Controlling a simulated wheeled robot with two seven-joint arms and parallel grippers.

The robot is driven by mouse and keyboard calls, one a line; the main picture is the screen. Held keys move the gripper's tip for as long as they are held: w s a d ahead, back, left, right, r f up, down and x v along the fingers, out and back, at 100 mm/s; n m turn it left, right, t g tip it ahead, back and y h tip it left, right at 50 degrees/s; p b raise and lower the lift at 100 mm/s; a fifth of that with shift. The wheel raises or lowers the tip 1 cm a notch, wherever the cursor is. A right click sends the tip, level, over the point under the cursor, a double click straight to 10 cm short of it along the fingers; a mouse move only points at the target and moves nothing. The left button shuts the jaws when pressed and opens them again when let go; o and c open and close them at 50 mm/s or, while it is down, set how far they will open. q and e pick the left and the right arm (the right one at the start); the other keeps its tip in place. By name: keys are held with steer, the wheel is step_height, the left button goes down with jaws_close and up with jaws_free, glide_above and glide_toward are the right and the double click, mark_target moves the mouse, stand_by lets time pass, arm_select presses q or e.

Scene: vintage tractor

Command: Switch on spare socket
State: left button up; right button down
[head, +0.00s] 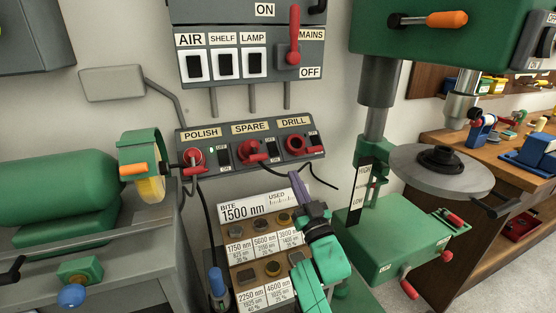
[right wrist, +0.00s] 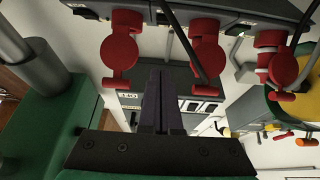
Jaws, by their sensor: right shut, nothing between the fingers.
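The spare socket (head: 252,152) is the middle one on a dark panel under the label SPARE. It has a red plug or cover, and its black rocker switch (head: 272,150) sits just to its right; I cannot tell its position. My right gripper (head: 296,178) is shut and empty, its purple fingers pointing up just below the panel, between the spare and drill sockets (head: 296,145). In the right wrist view, which looks upside down, the shut fingers (right wrist: 160,90) point toward the panel, and the middle red fitting (right wrist: 207,55) has a black cord. My left gripper is out of view.
The polish socket (head: 193,158) with a red plug is at the left, beside a small green light. Below my fingers stands a rack of labelled bits (head: 238,255). The green drill press (head: 400,235) stands close on the right. An upper switch box (head: 250,60) hangs above.

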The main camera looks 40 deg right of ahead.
step_height(320, 180, up, 4)
steer(key=p, duration=0.2)
glide_above(279, 157)
steer(key=s+a, duration=0.3)
steer(key=s, duration=0.2)
steer(key=w+f, duration=0.2)
steer(key=shift+w+d+f, duration=0.1)
steer(key=shift+d+f, duration=0.25)
steer(key=shift+f, duration=0.05)
steer(key=shift+w+f, duration=0.1)
steer(key=shift+f, duration=0.1)
